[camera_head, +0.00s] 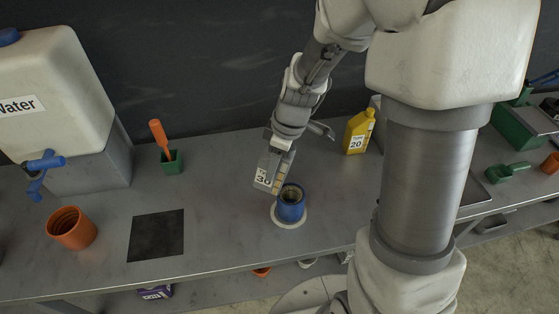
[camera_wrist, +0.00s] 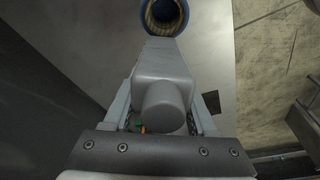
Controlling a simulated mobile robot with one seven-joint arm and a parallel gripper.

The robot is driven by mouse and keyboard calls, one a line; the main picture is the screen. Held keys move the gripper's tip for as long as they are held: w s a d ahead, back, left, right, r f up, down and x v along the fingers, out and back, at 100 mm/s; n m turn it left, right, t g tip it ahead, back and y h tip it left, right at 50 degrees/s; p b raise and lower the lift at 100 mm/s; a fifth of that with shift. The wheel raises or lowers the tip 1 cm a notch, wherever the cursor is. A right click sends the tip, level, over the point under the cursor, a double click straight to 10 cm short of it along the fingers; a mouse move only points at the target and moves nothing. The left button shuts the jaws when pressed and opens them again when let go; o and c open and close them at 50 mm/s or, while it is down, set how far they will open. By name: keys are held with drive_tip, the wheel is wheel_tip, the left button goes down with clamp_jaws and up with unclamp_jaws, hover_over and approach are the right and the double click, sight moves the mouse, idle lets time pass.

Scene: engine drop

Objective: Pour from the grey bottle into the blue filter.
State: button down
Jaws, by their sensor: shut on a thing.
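The grey bottle (camera_head: 262,176) has a white label with "30" on it and is held by my gripper (camera_head: 281,148). It is tilted, right beside the blue filter. In the wrist view the bottle (camera_wrist: 163,72) lies between the two fingers of my gripper (camera_wrist: 160,105). The blue filter (camera_head: 291,208) stands upright on a pale round base on the bench, with its open top facing up. The filter (camera_wrist: 163,33) shows at the top of the wrist view, just beyond the bottle's far end. I cannot tell whether liquid is flowing or whether bottle and filter touch.
A yellow bottle (camera_head: 358,132) labelled "20" stands behind and right of the filter. A black mat (camera_head: 156,236), an orange cup (camera_head: 71,229), a green holder (camera_head: 172,163) with an orange tool and a water tank (camera_head: 60,85) are to the left. Bench between mat and filter is clear.

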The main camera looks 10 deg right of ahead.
sight(263, 176)
drive_tip(key=shift+w+a+f, duration=0.2)
drive_tip(key=shift+a, duration=0.1)
drive_tip(key=f+y+b, duration=0.1)
drive_tip(key=b, duration=0.3)
drive_tip(key=shift+a+f+t, duration=0.1)
drive_tip(key=shift+f+t, duration=0.2)
drive_tip(key=f+y+b, duration=0.1)
drive_tip(key=b, duration=0.4)
drive_tip(key=a+f+t+y+b, duration=0.1)
drive_tip(key=f+b, duration=0.1)
drive_tip(key=b, duration=0.3)
drive_tip(key=w+f+t+y+b, duration=0.1)
drive_tip(key=f+b, duration=0.1)
drive_tip(key=b, duration=0.3)
drive_tip(key=shift+a+y, duration=0.3)
drive_tip(key=shift+y, duration=0.1)
drive_tip(key=shift+a+r, duration=0.1)
drive_tip(key=shift+r, duration=0.15)
drive_tip(key=shift+f+b, duration=0.35)
drive_tip(key=shift+b, duration=0.35)
drive_tip(key=shift+w+a+r+t+y+b, duration=0.15)
drive_tip(key=shift+r+t+y+b, duration=0.45)
drive_tip(key=shift+b, duration=1.9)
idle(1.7)
